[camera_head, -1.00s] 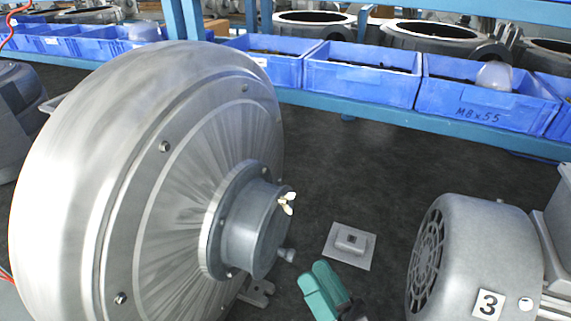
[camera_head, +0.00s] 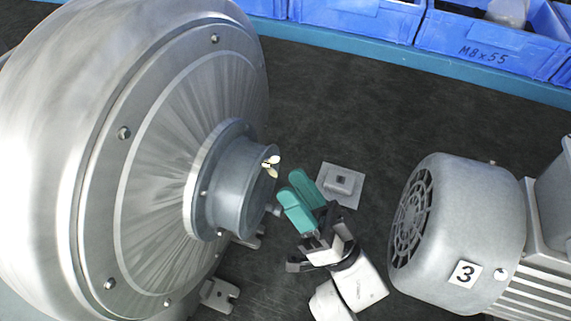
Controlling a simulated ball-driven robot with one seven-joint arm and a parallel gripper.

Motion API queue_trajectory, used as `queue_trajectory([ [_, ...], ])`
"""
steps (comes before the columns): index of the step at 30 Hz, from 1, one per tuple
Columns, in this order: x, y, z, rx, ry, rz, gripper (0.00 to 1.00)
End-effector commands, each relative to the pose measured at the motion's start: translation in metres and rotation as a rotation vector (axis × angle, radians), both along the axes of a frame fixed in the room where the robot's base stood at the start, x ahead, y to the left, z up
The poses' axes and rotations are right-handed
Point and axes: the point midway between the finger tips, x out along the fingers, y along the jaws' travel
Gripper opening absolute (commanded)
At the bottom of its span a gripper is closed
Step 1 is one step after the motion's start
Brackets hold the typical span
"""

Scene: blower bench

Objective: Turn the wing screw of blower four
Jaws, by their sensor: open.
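A small brass-coloured wing screw (camera_head: 271,166) sits on the edge of the grey round outlet (camera_head: 242,188) of a large silver blower (camera_head: 165,190) at the left. No number shows on this blower, so I cannot tell if it is blower four. My gripper (camera_head: 298,190), with two teal fingers, is just right of and slightly below the wing screw. Its fingers are apart and nothing shows between them. A gap shows between the fingers and the wing screw in the picture; the depth between them is hard to tell.
A grey motor (camera_head: 450,230) labelled 3 stands at the right. A square plate with a raised block (camera_head: 341,184) lies on the dark bench just beyond my gripper. Blue bins (camera_head: 490,45) line a blue shelf at the back. Dark bench between shelf and motor is clear.

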Motion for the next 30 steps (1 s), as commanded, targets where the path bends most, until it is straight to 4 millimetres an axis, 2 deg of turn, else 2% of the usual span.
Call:
queue_trajectory([
  [1, 0.004, 0.005, 0.009, 0.001, -0.002, 0.001, 0.43],
  [7, 0.015, 0.017, 0.020, 0.000, 0.000, 0.000, 0.43],
  [19, 0.018, 0.020, 0.022, -0.001, 0.000, 0.000, 0.42],
  [30, 0.018, 0.020, 0.022, -0.001, 0.000, 0.000, 0.07],
])
